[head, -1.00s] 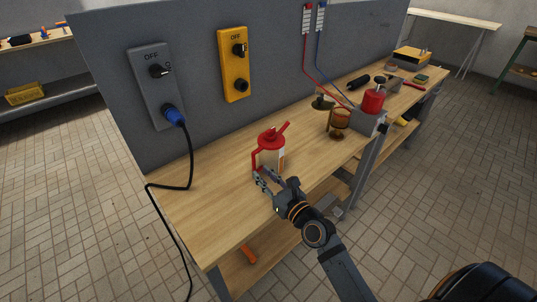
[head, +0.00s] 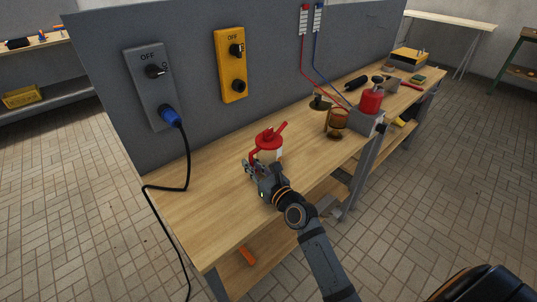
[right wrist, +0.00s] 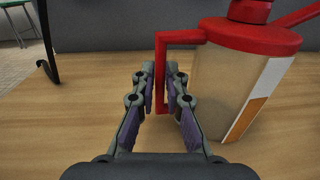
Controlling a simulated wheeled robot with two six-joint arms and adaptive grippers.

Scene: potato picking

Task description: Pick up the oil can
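The oil can (head: 270,146) stands upright on the wooden workbench (head: 205,215). It has a red lid, spout and handle and a pale body with a white and orange label. My right gripper (head: 252,168) is at its front left side. In the right wrist view the oil can (right wrist: 235,75) is at the right, and its red handle (right wrist: 161,75) runs down between the two fingers of my gripper (right wrist: 165,95). The fingers are apart, with a gap around the handle. My left gripper is not in view.
A grey switch box (head: 155,85) with a blue plug (head: 171,116) and a yellow switch box (head: 231,65) are on the panel behind. A black cable hangs over the bench's left end. A brown jar (head: 337,119) and a red container (head: 371,100) stand further right.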

